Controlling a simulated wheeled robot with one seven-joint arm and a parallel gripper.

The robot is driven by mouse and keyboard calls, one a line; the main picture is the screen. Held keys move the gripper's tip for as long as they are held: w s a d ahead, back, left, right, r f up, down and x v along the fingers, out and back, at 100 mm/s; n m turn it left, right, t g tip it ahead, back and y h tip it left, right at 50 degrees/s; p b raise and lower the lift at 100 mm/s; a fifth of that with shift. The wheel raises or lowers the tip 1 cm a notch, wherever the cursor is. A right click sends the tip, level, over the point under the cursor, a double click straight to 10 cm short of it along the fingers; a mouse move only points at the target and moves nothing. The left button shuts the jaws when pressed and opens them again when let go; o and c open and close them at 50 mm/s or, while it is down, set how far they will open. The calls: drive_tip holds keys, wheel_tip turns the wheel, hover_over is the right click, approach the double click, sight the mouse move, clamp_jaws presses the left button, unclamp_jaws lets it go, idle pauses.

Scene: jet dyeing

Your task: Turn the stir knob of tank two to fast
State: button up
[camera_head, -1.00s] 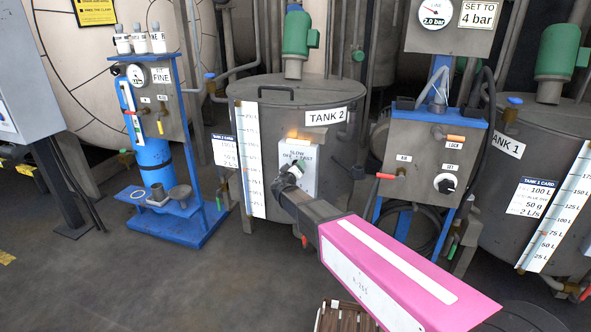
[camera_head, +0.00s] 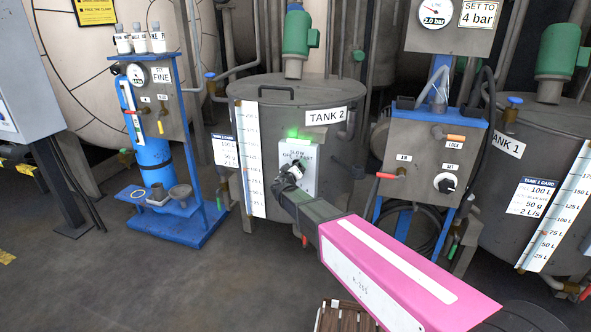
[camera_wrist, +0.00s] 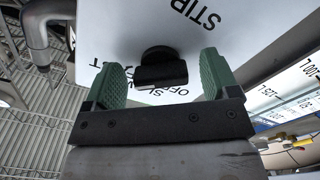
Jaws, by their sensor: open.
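Tank 2 (camera_head: 270,110) is a grey steel vessel with a "TANK 2" label. On its front is a pale stir control box (camera_head: 311,180) marked SLOW, OFF and FAST, with a green glowing lamp (camera_head: 291,133) above it. The dark stir knob (camera_wrist: 160,68) shows in the wrist view, standing between the two green fingers of my gripper (camera_wrist: 162,60). The fingers are apart, with a gap on each side of the knob. In the head view my gripper (camera_head: 287,175) is in front of the box and hides part of it; the knob's pointing direction is unclear.
A blue-framed panel with a red-handled valve (camera_head: 385,176) and a SET knob (camera_head: 445,183) stands to the right, before Tank 1 (camera_head: 483,190). A blue stand with a cylinder (camera_head: 153,165) is at left. A level scale (camera_head: 254,165) runs down Tank 2. The left foreground floor is clear.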

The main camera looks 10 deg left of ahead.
drive_tip(key=s, duration=1)
drive_tip(key=shift+s+a, duration=0.4)
drive_tip(key=d+f+m+g+h, duration=0.2)
drive_tip(key=d+f+g, duration=0.1)
drive_tip(key=d, duration=0.7)
drive_tip(key=d+f+m+g+h, duration=0.2)
drive_tip(key=d+g, duration=0.2)
drive_tip(key=d, duration=0.6)
drive_tip(key=d+f+m+g+h, duration=0.1)
drive_tip(key=d+f+g, duration=0.2)
drive_tip(key=d, duration=0.7)
drive_tip(key=s+d+f+m+g+y, duration=0.1)
drive_tip(key=s+d+f+g+y, duration=0.1)
drive_tip(key=s+d, duration=0.5)
drive_tip(key=s+d+f+m+g+y, duration=0.1)
drive_tip(key=s+d+f+g+y, duration=0.2)
drive_tip(key=s+d+g, duration=0.3)
drive_tip(key=shift+s+d+f+y, duration=0.15)
drive_tip(key=shift+s+d+y, duration=0.55)
drive_tip(key=shift+d+y, duration=0.15)
